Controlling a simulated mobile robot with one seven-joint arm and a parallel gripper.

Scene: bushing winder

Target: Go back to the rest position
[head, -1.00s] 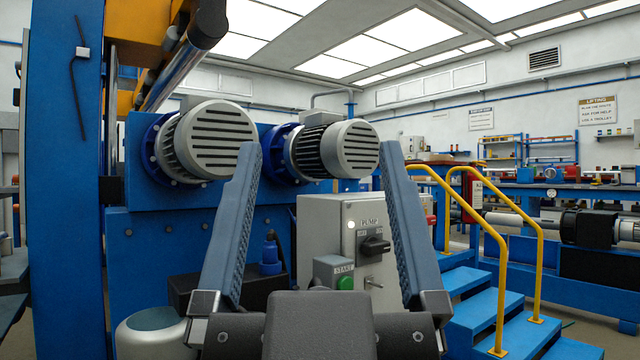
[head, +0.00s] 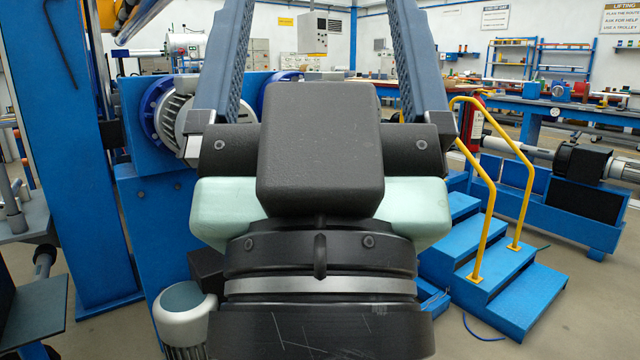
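My gripper (head: 318,22) fills the middle of the head view, with its black and pale green wrist below. Its two long blue-grey fingers stand wide apart and point up and away, and their tips run out of the top of the picture. No object shows between the visible parts of the fingers, so the gripper is open. Behind it stands the blue winder machine (head: 175,225) with a grey motor (head: 176,112) at the left.
Blue steps (head: 500,290) with yellow handrails (head: 488,185) stand close on the right. A blue column (head: 75,180) rises at the left, and a pale round-topped motor (head: 184,303) stands low beside my wrist. Open floor (head: 590,310) lies at the far right.

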